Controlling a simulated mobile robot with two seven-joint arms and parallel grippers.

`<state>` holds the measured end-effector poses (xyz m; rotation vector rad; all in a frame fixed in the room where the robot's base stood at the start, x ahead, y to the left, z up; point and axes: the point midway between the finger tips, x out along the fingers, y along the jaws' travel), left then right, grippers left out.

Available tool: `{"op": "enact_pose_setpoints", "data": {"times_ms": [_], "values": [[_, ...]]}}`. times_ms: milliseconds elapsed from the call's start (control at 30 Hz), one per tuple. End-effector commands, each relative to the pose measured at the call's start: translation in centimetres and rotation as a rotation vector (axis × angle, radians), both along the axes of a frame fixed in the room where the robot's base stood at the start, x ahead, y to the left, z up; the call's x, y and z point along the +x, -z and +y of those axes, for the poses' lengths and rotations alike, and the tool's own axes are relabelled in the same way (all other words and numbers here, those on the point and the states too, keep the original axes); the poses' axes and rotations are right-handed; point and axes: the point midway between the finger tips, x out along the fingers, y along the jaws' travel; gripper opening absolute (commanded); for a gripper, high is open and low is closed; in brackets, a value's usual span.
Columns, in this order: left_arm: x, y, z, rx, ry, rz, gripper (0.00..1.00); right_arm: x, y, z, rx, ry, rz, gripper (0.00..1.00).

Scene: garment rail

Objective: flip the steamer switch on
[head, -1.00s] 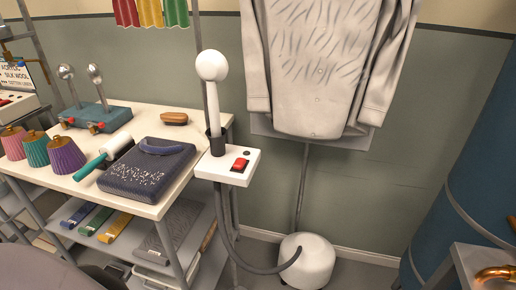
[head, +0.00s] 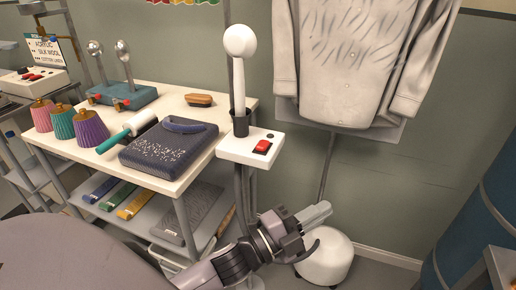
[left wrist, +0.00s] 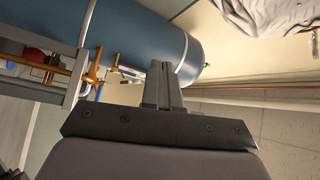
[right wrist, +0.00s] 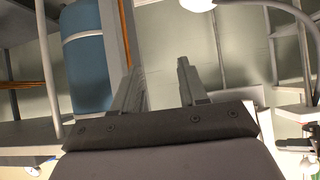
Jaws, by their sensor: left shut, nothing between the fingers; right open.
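The red steamer switch (head: 262,147) sits on the white control box (head: 236,150) of the steamer stand, right of the table. The steamer's white wand (head: 239,75) stands upright in a dark holder on that box. The white steamer base (head: 325,262) is on the floor, partly behind my left gripper. My left gripper (head: 322,211) is shut and empty, below and to the right of the switch and apart from it. Its closed fingers also show in the left wrist view (left wrist: 162,82). My right gripper (right wrist: 160,82) is open and empty in the right wrist view; the head view does not show it.
A white table (head: 185,115) at left holds a dark folded garment (head: 168,145), a lint roller (head: 128,131) and cone spools (head: 90,128). A blue cylinder (head: 480,225) is at right.

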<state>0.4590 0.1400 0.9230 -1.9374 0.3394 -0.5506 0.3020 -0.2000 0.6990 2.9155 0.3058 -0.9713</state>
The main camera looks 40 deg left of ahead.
Motion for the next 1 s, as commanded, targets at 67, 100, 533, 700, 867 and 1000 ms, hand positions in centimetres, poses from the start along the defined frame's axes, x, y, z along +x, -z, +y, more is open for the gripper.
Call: {"op": "enact_pose_setpoints", "data": {"times_ms": [67,100,533,700,867,1000], "values": [[0.7,-3.5,-2.0,0.189,0.067,-0.271,0.00,0.1,1.1,0.1,0.003,-0.002,0.000,0.43],[0.6,-5.0,-3.0,0.283,0.095,-0.403,0.00,0.1,1.5,0.2,0.004,-0.002,0.000,0.43],[-3.1,-9.0,-8.8,1.261,0.324,-1.806,0.00,0.4,5.1,0.6,0.013,-0.008,0.004,0.43],[-2.0,-7.1,-6.5,1.633,0.465,-2.305,0.00,0.5,6.5,0.7,0.016,-0.010,0.002,0.43],[0.6,-6.5,-1.6,-1.659,-0.596,2.268,0.00,0.5,8.0,0.7,0.018,-0.011,0.006,0.43],[3.0,-7.9,4.5,-1.437,-0.686,1.868,0.00,0.6,9.2,0.7,0.020,-0.012,0.009,0.43]]}}
